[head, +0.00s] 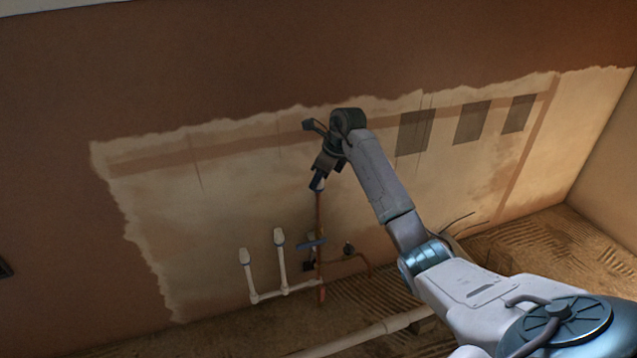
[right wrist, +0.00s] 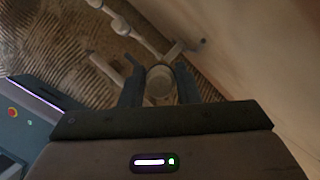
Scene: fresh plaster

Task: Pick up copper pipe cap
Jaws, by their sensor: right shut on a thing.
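My right gripper (head: 317,184) points down at the top end of the upright copper pipe (head: 319,222) in front of the wall. In the right wrist view the two dark fingers of the gripper (right wrist: 160,88) are closed on either side of a round, dull-coloured piece, the copper pipe cap (right wrist: 159,80). In the head view the fingers hide the cap. I cannot tell whether the cap still touches the pipe. My left gripper is not in view.
A blue valve handle (head: 311,244) sits lower on the copper pipe. Two white capped pipes (head: 281,262) stand to its left. A thick pale pipe (head: 365,336) lies along the ridged floor (head: 150,343). The plastered wall (head: 240,185) is close behind the gripper.

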